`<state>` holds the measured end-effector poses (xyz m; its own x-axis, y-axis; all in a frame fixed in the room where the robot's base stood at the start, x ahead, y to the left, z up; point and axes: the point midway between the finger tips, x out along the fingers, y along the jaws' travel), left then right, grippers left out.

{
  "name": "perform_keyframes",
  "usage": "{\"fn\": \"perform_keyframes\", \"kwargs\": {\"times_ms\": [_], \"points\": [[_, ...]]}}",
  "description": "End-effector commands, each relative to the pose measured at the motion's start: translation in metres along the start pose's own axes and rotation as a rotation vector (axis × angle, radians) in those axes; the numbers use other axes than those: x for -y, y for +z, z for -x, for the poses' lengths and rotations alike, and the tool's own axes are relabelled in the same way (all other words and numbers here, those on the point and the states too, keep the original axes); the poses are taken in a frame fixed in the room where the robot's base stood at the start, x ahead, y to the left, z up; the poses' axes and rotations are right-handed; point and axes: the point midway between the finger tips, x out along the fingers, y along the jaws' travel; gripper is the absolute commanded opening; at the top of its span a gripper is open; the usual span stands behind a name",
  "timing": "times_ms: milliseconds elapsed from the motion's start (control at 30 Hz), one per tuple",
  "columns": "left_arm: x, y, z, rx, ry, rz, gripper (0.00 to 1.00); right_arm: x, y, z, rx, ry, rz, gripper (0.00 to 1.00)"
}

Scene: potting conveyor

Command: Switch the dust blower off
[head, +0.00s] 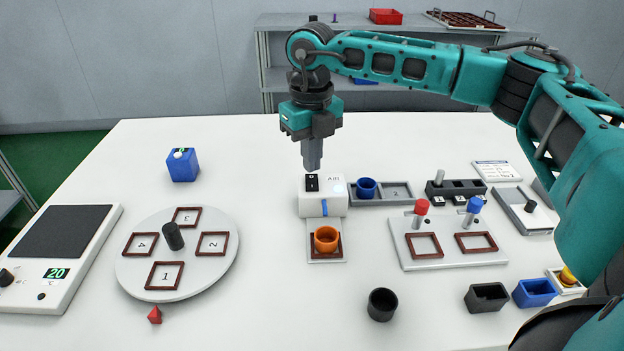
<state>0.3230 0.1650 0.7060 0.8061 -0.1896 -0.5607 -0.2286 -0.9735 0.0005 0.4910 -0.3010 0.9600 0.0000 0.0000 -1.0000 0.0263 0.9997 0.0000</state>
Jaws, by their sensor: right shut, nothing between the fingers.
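The dust blower is a white box marked AIR (335,201), near the middle of the table. It has a black rocker switch (312,183) on its top left and a blue strip on its front. An orange pot (326,239) stands on the plate in front of it. My right gripper (311,168) points straight down with its fingers shut and empty, its tips just above the switch. I cannot tell whether the tips touch the switch. A small light shows near the AIR label. My left gripper is not in view.
Right of the blower is a grey tray (399,203) with a blue pot (366,188). A round turntable (223,259) with numbered squares is at left. A black cup (382,304) stands in front. A blue box (183,166) stands at back left.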

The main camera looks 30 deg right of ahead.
Motion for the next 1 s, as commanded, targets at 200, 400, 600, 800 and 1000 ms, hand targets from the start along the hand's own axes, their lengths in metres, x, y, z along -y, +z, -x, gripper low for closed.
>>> {"fn": "perform_keyframes", "kwargs": {"times_ms": [200, 400, 600, 800, 1000], "points": [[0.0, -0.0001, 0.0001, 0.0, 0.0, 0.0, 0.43, 0.0001, 0.0, 0.0, 0.0, 0.0, 0.0, 0.0], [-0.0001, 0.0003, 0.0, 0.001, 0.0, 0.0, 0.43, 0.0001, 0.0, -0.0002, 0.0, 0.0, 0.0, 0.0], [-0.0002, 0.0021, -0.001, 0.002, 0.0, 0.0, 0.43, 0.0001, -0.0001, -0.0024, 0.0, 0.0, 0.0, 0.0], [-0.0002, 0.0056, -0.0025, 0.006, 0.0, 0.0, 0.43, 0.0, -0.0001, -0.0055, 0.0, 0.0, 0.0, 0.0], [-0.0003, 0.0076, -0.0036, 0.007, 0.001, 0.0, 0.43, 0.0, -0.0001, -0.0085, 0.0, 0.0, 0.0, 0.0]]}}
